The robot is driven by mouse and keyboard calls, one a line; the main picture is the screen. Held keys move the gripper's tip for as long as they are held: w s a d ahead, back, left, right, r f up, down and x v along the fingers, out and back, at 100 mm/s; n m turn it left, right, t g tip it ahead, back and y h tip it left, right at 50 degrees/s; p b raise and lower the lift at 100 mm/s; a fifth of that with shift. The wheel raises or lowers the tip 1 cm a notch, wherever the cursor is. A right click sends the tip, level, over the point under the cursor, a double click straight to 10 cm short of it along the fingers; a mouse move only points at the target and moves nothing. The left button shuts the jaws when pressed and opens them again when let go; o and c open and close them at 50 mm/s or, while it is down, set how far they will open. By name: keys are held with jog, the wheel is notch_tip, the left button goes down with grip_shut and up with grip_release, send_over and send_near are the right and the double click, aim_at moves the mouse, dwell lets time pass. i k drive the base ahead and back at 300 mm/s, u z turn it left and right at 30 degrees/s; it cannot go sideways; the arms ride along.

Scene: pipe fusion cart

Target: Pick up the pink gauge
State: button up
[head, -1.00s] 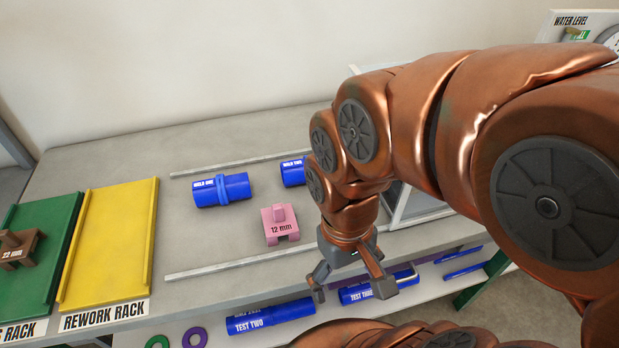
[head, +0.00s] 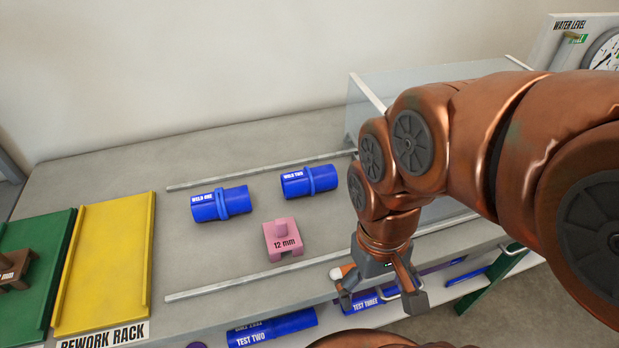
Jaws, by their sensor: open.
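My gripper (head: 384,304) is open and empty, pointing down. In the picture it is to the right of the gauge and lower, by the front edge of the cart top. The two are apart, and nothing hides the gauge.
Blue pipes marked "WELD ONE" (head: 221,203) and "WELD TWO" (head: 309,181) lie behind the gauge. The yellow rework rack (head: 106,262) and a green rack (head: 30,262) with a brown gauge (head: 15,270) are at left. A clear-walled box (head: 430,85) stands behind my arm. Blue test pipes (head: 272,328) lie below.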

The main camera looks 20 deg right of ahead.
aim_at(281, 235)
jog(key=z, duration=0.8)
jog(key=k, duration=1.5)
jog(key=u, duration=1.4)
jog(key=i, duration=1)
jog(key=u, duration=0.05)
